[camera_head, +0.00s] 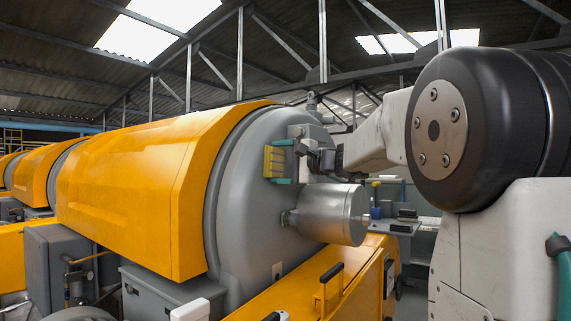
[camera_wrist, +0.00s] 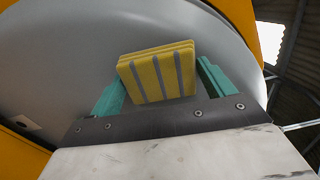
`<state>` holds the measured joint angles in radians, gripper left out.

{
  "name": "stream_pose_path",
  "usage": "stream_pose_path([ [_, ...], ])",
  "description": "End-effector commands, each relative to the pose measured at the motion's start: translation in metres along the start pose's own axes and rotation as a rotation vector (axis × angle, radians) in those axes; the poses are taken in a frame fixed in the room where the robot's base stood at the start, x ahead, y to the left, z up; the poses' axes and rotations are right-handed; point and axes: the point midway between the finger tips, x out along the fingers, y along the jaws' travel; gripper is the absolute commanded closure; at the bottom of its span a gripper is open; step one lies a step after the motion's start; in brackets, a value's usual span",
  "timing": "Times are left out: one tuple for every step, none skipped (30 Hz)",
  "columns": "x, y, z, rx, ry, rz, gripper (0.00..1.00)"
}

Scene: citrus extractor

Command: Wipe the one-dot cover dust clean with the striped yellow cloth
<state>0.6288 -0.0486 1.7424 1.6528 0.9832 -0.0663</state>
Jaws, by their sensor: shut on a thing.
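My gripper (camera_head: 281,162) is shut on the striped yellow cloth (camera_head: 273,160), beside the rounded grey end of the large yellow machine. In the wrist view the cloth (camera_wrist: 158,74) is a folded yellow pad with grey stripes, held between the teal fingers of my gripper (camera_wrist: 160,84). The grey end cover (camera_wrist: 60,60) fills the view behind the cloth. Whether the cloth touches the cover I cannot tell. I cannot make out a one-dot mark or dust on the grey cover (camera_head: 240,190).
A metal cylinder (camera_head: 333,213) sticks out from the grey end just below my gripper. A yellow ledge with a black handle (camera_head: 329,273) lies lower down. A bench (camera_head: 398,226) with small items stands behind at the right. The yellow hood (camera_head: 140,180) extends left.

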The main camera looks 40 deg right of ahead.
Motion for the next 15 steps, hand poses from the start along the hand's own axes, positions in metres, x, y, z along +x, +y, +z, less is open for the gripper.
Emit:
stream_pose_path([
  [0.0,0.0,0.006,0.0,-0.003,0.0,0.37],
  [0.0,0.001,0.008,0.0,-0.003,0.0,0.37],
  [0.0,0.001,0.011,0.0,-0.002,0.0,0.37],
  [0.0,0.001,0.012,0.0,-0.002,0.0,0.37],
  [0.0,0.001,0.013,0.0,-0.002,0.0,0.37],
  [-0.001,0.001,0.013,-0.001,-0.001,0.0,0.37],
  [-0.002,0.0,0.013,0.0,-0.001,0.0,0.37],
  [-0.002,0.0,0.013,0.0,-0.001,0.0,0.37],
  [-0.002,0.0,0.012,0.0,0.0,0.0,0.37],
  [-0.002,0.0,0.012,0.0,0.0,0.0,0.37],
  [-0.002,0.0,0.011,0.0,0.0,0.0,0.37],
  [-0.002,0.0,0.009,0.001,0.0,0.0,0.37],
  [-0.001,0.0,0.007,0.001,0.0,0.001,0.37],
  [-0.001,0.0,0.005,0.001,0.001,0.001,0.37],
  [-0.001,0.0,0.002,0.002,0.001,0.001,0.37],
])
